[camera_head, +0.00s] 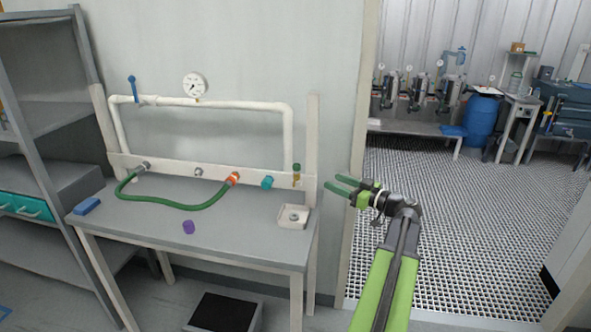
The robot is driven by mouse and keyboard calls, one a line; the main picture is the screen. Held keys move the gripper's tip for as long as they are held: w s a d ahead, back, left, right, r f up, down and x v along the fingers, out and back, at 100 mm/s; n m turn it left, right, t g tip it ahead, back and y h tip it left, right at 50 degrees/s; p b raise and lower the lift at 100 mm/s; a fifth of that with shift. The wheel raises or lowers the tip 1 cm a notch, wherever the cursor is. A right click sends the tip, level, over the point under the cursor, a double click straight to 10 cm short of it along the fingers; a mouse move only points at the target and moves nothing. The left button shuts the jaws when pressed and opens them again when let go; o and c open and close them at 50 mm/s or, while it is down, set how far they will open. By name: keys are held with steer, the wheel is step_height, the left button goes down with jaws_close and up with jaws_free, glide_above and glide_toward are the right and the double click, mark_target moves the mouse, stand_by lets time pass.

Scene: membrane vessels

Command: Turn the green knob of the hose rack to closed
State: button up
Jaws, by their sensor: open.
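The hose rack (215,102) is a white pipe frame with a pale board of ports, standing on a grey bench. A small green knob (296,167) sits on a brass-coloured fitting at the right end of the board. It is too small to tell which way it is turned. My gripper (331,185) is open and empty, its two green fingers pointing left. In the picture it is just right of the knob and the rack's right post, apart from the knob.
A green hose (180,206) links a left port to an orange coupling (233,179). A teal fitting (267,182) sits beside it. The bench (240,237) holds a blue block (87,206), a purple piece (189,227) and a pale tray (284,222). A doorway with grating floor (450,220) opens right.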

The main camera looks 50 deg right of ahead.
mark_target(297, 165)
steer(key=w, duration=0.5)
steer(key=w+a, duration=0.1)
steer(key=w, duration=1.1)
steer(key=shift+a, duration=0.35)
steer(key=shift+c, duration=0.3)
